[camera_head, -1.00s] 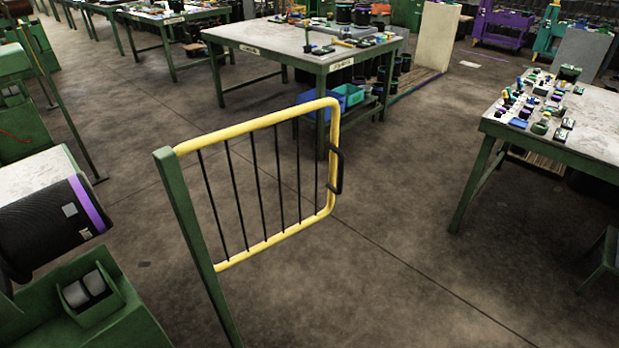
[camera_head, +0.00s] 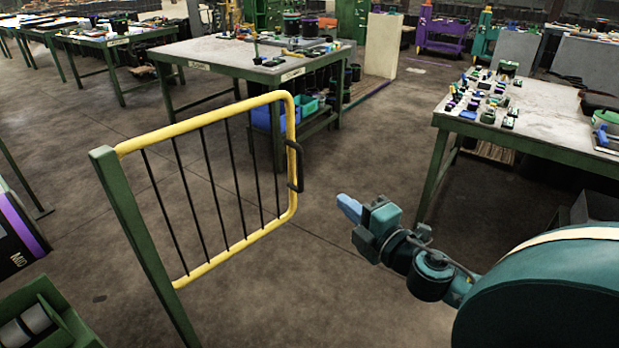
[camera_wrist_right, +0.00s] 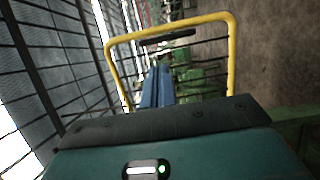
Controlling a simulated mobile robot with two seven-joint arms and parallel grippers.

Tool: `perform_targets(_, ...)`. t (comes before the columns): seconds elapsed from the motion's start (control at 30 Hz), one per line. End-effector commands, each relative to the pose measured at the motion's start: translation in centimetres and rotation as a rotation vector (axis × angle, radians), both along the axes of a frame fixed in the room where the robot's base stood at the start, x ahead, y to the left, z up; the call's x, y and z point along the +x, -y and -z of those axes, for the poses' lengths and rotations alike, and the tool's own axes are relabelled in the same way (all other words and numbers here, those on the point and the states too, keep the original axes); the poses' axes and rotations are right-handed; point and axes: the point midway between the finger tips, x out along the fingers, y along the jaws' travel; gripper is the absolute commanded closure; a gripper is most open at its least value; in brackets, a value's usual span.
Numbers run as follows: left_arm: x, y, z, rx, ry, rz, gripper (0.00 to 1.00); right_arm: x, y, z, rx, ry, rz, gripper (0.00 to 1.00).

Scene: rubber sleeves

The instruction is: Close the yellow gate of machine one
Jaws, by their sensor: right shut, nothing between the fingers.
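The yellow gate (camera_head: 203,120) with black vertical bars is hinged on a green post (camera_head: 135,225) and stands swung out into the aisle. Its black handle (camera_head: 293,166) is on the free edge, at the right. My right gripper (camera_head: 348,207) is shut and empty, to the right of the handle and apart from it. In the right wrist view, its blue fingers (camera_wrist_right: 156,88) are together and point toward the gate frame (camera_wrist_right: 232,70), with the black handle (camera_wrist_right: 168,38) beyond the fingertips. My left gripper is not in view.
A green-legged table (camera_head: 540,120) with small parts stands at the right. Another table (camera_head: 215,55) stands behind the gate, with a blue bin (camera_head: 268,118) under it. A green machine part (camera_head: 45,310) is at the lower left. The floor around the gate's free edge is clear.

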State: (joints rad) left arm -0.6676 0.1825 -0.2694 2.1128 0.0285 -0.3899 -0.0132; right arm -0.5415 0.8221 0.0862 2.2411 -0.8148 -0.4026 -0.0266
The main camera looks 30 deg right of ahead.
Motion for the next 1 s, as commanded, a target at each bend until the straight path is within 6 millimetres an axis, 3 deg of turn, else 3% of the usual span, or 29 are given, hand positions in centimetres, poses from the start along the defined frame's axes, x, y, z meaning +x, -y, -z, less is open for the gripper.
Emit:
perform_targets(0.7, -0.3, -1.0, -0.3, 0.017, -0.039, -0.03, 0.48, 10.3, 0.0, -0.1, 0.005, -0.001, 0.005, 1.0)
perform_targets(1.0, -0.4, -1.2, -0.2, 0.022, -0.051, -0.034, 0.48, 12.9, -0.2, 0.1, 0.006, -0.004, 0.003, 1.0)
